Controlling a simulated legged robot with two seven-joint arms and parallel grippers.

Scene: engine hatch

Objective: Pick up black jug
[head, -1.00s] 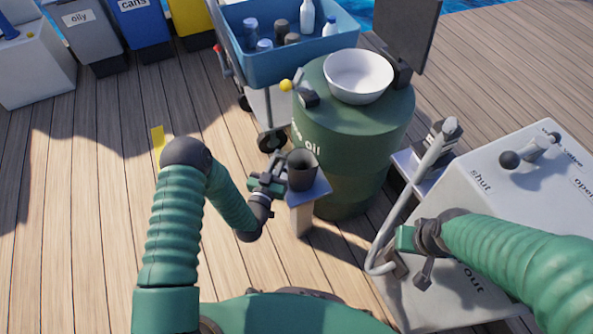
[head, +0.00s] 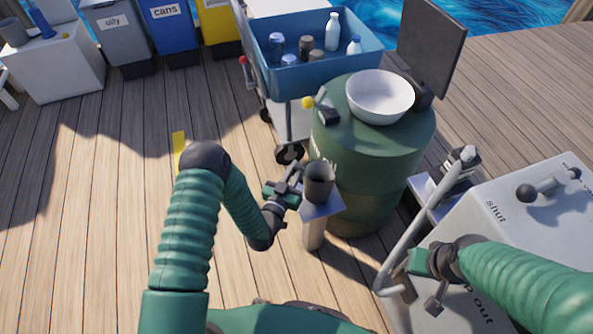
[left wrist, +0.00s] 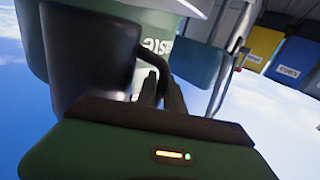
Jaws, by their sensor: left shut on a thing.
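The black jug (head: 319,184) is upright over the small stand (head: 331,206) beside the green drum. Whether it touches the stand or is slightly above it I cannot tell. My left gripper (head: 294,187) is at the jug's left side. In the left wrist view, the jug (left wrist: 92,60) fills the left part, and its curved handle (left wrist: 158,63) reaches the fingers of my left gripper (left wrist: 162,94), which are shut on it. My right gripper (head: 408,272) is by the bent grey pipe at the white box; its fingers are too unclear to judge.
The green drum (head: 362,165) with a white bowl (head: 380,100) stands close behind the jug. A blue tub (head: 320,75) of bottles sits on a cart behind. The white box (head: 500,240) and its pipe (head: 420,225) are at right. The deck at left is open.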

